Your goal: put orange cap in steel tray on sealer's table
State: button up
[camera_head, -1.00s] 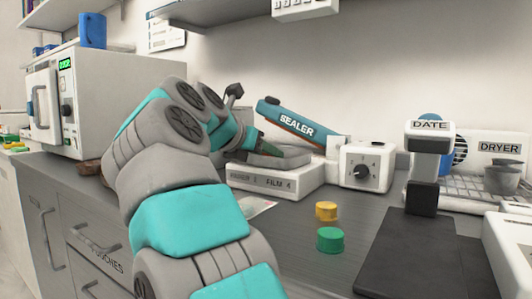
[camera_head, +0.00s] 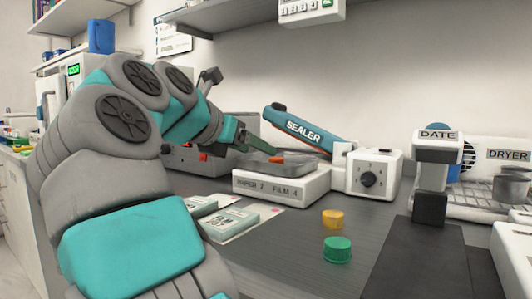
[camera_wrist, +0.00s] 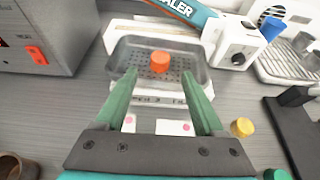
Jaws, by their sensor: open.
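The orange cap (camera_wrist: 160,62) sits inside the steel tray (camera_wrist: 118,62), seemingly on its perforated floor, in the wrist view. The tray rests on the white table of the sealer (camera_wrist: 186,10). My gripper (camera_wrist: 160,78) is open, its two green fingers apart and nothing between them. The cap shows just beyond the fingertips, apart from them. In the head view my gripper (camera_head: 264,148) is above the left part of the tray (camera_head: 292,165), and the cap (camera_head: 277,159) shows only as a small orange patch near the fingertips.
A yellow cap (camera_head: 333,219) and a green cap (camera_head: 338,249) stand on the counter at front right. Pouches (camera_head: 232,221) lie in front of the sealer. A white dial box (camera_head: 373,172), date stamper (camera_head: 437,160) and dryer (camera_head: 500,160) stand to the right.

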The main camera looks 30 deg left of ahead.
jog(key=shift+p+v, duration=0.3)
jog(key=shift+v, duration=1.8)
